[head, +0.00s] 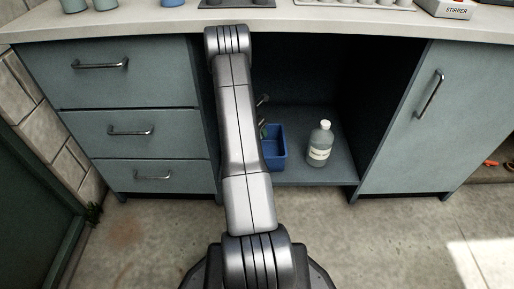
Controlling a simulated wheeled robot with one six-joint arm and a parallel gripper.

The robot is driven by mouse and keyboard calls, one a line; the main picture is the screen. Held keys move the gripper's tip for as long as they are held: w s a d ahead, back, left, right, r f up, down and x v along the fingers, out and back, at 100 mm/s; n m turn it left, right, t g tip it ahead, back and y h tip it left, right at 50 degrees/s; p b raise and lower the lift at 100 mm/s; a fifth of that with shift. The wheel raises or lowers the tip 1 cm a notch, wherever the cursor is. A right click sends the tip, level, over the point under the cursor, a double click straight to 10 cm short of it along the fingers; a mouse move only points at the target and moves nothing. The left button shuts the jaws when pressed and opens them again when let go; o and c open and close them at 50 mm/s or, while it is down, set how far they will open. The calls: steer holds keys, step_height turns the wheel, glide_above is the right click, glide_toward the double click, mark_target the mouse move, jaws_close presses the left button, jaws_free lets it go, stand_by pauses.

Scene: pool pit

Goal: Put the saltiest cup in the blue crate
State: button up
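The blue crate (278,153) sits on the floor of the open cabinet bay under the counter, partly covered by my arm. Two grey-green cups, a left one (74,4) and a right one (104,3), stand on the counter at the far left, cut off by the top edge. A blue cup-like thing (172,2) is to their right, also cut off. No saltiness reading or label shows on them. My arm runs up the middle of the head view, and I cannot make out my gripper. Small metallic and greenish bits show beside the arm at the crate; I cannot tell what they are.
A bottle with a white cap (320,143) stands right of the crate in the bay. A box marked stirrer (446,8) and a pale rack (352,3) are on the counter (300,22). Drawers (130,133) flank the bay left, a closed door (436,118) right.

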step_height(320, 180, down, 10)
steer(key=b, duration=0.4)
steer(key=shift+r, duration=0.15)
steer(key=shift+b, duration=0.3)
steer(key=shift+f+b, duration=0.35)
steer(key=shift+f, duration=0.25)
steer(key=o, duration=1.1)
steer(key=shift+r+p, duration=0.4)
steer(key=shift+r, duration=0.15)
steer(key=p+v, duration=0.4)
steer(key=v, duration=0.8)
steer(key=shift+r, duration=0.1)
